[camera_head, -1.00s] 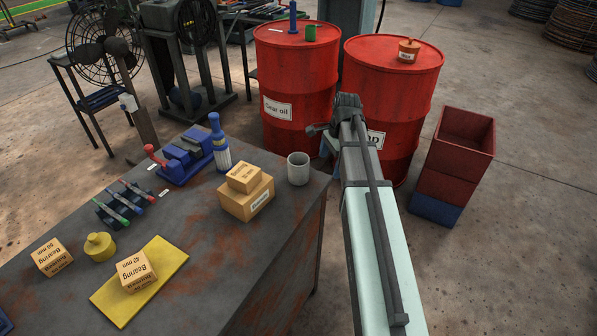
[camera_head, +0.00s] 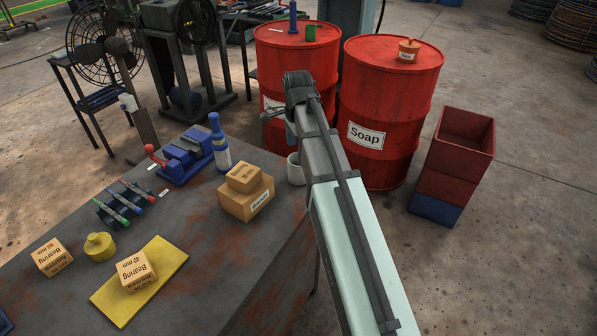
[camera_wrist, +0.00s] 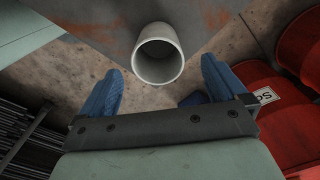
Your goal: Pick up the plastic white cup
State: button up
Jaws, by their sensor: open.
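The white cup (camera_head: 294,170) stands upright at the far right corner of the dark table (camera_head: 190,225), partly hidden behind my arm in the head view. In the wrist view the cup (camera_wrist: 158,54) is seen from above into its empty opening, beyond my gripper and roughly centred between its fingers. My gripper (camera_wrist: 161,85) is open and empty, with one blue finger on each side. In the head view my gripper is mostly hidden behind my arm's end, close to the cup. I cannot tell the exact height between them.
Stacked cardboard boxes (camera_head: 245,195) stand just left of the cup, with a blue-and-white bottle (camera_head: 219,145) and a blue vise (camera_head: 187,158) behind them. Two red drums, one labelled Soap (camera_head: 385,100), stand beyond the table. Stacked crates (camera_head: 455,165) are on the floor at right.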

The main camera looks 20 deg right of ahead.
aim_at(299, 168)
jog(key=shift+f, duration=1.6)
jog(key=shift+s+d+f, duration=0.1)
jog(key=shift+d+f, duration=0.05)
jog(key=shift+f, duration=1.15)
jog(key=shift+s+d+f, duration=0.1)
jog(key=shift+f, duration=1.2)
jog(key=c, duration=1.1)
